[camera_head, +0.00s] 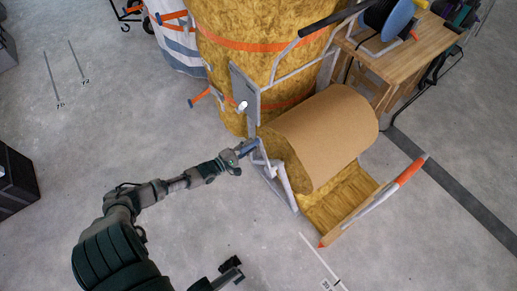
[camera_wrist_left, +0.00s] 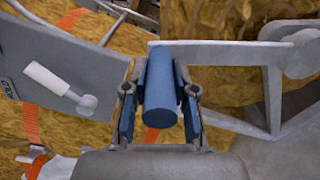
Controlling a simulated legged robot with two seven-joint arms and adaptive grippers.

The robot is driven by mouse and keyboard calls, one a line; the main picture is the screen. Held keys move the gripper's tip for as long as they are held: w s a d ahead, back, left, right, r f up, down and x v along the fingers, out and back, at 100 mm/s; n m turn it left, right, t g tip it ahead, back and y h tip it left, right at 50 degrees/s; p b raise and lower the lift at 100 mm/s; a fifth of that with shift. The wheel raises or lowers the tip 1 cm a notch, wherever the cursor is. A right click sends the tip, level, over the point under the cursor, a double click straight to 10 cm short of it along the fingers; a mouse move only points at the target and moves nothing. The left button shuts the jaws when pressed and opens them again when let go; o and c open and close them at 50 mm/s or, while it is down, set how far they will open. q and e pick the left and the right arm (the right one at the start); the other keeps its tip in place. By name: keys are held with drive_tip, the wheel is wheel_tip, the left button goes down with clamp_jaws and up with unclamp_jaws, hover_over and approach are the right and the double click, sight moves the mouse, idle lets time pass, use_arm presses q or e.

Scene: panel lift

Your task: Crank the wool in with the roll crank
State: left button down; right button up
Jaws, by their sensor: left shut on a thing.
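The roll crank's blue handle (camera_head: 250,146) is at the left side of the roll frame. My left gripper (camera_head: 243,150) is shut on it; in the left wrist view the blue grip (camera_wrist_left: 160,95) sits between both fingers (camera_wrist_left: 160,112). A pale metal crank arm (camera_wrist_left: 215,54) runs right from the grip towards the frame. The wool (camera_head: 345,195) lies as a yellow mat under a large brown-faced roll (camera_head: 320,125). My right gripper (camera_head: 231,271) shows small and dark at the bottom edge, apart from everything; its finger opening is unclear.
A grey plate (camera_head: 244,95) with a white handle (camera_wrist_left: 45,77) stands beside the crank. A tall strapped wool bale (camera_head: 235,50) is behind. A wooden table (camera_head: 420,55) is at the upper right. An orange-gripped bar (camera_head: 410,171) edges the tray.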

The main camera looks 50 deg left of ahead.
use_arm(q)
drive_tip(key=shift+a+f+b, duration=0.3)
drive_tip(key=shift+a+f, duration=0.4)
drive_tip(key=shift+a, duration=0.25)
drive_tip(key=shift+d, duration=0.15)
drive_tip(key=c, duration=0.9)
unclamp_jaws()
drive_tip(key=shift+r, duration=0.1)
drive_tip(key=s, duration=1.2)
drive_tip(key=shift+a, duration=0.25)
